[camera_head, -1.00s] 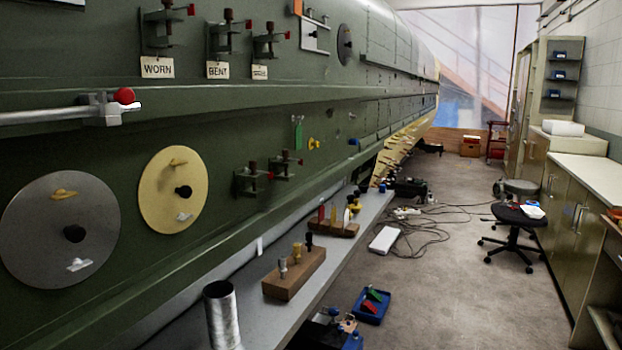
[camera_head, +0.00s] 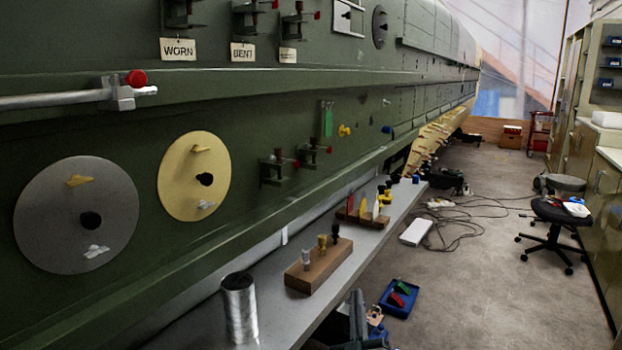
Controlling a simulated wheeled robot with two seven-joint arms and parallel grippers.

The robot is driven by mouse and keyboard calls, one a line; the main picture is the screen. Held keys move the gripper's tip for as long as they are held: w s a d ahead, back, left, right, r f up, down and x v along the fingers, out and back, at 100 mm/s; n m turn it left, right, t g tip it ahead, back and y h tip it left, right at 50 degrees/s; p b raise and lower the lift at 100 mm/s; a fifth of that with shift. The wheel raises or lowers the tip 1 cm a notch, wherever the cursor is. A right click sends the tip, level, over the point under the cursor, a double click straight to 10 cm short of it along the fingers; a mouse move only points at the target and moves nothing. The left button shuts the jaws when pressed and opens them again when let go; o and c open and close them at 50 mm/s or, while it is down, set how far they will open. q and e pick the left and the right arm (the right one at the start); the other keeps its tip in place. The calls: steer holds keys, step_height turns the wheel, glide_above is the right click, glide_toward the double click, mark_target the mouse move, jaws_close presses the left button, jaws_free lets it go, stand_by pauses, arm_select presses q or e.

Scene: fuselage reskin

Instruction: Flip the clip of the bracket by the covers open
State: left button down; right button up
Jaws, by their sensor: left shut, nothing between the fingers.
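The bracket (camera_head: 122,93) is a small grey metal block with a red knob (camera_head: 136,78) and a short pale tip. It sits at the right end of a metal rod (camera_head: 55,101) on the green fuselage wall, above two round covers. One cover is grey (camera_head: 50,225), the other gold (camera_head: 180,170). I cannot tell how the clip on the bracket stands. My left gripper (camera_head: 357,306) shows small and dark at the bottom edge, pointing up, shut and empty. It is low and to the right, far from the bracket. My right gripper is not in view.
A grey shelf (camera_head: 290,318) along the wall carries a metal cylinder (camera_head: 240,308) and wooden blocks (camera_head: 318,268) with pegs. Clamps with tags WORN (camera_head: 178,48) and BENT (camera_head: 243,52) hang above. A blue tray (camera_head: 387,309), cables and a stool (camera_head: 560,210) are on the floor.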

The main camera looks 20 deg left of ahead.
arm_select(q)
steer(key=s+a+r+n+g+y, duration=0.1)
steer(key=a+r+n+g+y, duration=0.2)
steer(key=r+n+g, duration=0.4)
steer(key=s+a+r+n+g+y, duration=0.2)
steer(key=r+n+g, duration=0.6)
steer(key=r, duration=1.5)
steer(key=shift+a+r+n+g+y, duration=0.3)
steer(key=shift+a+n+y, duration=1)
steer(key=shift+n, duration=1.5)
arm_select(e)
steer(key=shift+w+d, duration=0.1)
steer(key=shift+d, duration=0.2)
arm_select(q)
steer(key=shift+a, duration=0.25)
